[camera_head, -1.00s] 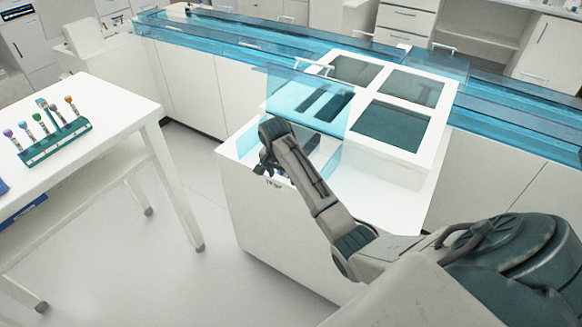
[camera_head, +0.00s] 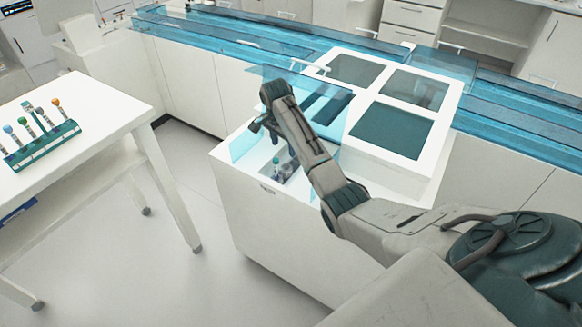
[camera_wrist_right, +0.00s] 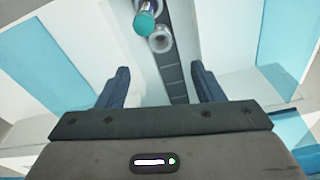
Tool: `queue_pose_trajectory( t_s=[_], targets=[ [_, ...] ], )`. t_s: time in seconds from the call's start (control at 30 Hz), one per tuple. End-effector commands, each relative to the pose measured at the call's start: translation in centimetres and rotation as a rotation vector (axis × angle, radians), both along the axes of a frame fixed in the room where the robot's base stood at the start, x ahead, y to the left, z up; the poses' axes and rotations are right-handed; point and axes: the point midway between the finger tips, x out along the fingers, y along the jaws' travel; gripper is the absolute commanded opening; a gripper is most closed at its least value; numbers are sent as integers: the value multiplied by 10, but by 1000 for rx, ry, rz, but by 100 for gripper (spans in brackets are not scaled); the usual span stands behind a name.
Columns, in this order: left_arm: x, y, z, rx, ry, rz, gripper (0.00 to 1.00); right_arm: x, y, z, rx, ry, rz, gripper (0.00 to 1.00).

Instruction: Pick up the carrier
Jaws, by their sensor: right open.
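A pale round carrier (camera_wrist_right: 160,40) shows in the right wrist view on a dark track strip. A teal-capped tube (camera_wrist_right: 146,20) appears right beside it; whether the tube stands in the carrier I cannot tell. In the head view the carrier and tube show only as small shapes (camera_head: 280,165) in the bay of the white cabinet, partly behind my right arm. My right gripper (camera_wrist_right: 163,82) is open and empty, its fingers apart over the strip, with the carrier ahead of them. In the head view the gripper (camera_head: 265,128) hangs above the bay. My left gripper is out of view.
Clear blue panels (camera_head: 245,140) edge the bay. The cabinet's raised top has dark windows (camera_head: 390,130), and a blue track (camera_head: 240,38) runs behind. A white table (camera_head: 110,105) at the left holds a green rack (camera_head: 45,148) with several capped tubes. Open floor lies between.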

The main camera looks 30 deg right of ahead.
Motion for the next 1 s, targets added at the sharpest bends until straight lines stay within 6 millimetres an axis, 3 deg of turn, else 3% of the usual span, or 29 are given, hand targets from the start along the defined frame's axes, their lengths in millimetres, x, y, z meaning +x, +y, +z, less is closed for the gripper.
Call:
queue_pose_trajectory(
  t_s=[0.17,0.33,0.53,0.8,1.0],
  targets=[
    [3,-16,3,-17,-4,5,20,0,-2,-22,1,3,1,61],
    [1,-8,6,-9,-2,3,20,1,-4,-46,2,2,1,61],
    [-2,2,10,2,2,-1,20,1,-6,-61,1,4,2,61],
    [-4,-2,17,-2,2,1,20,1,-9,-99,2,3,2,61],
    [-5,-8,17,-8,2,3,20,1,-10,-107,0,0,2,61]
  ],
)
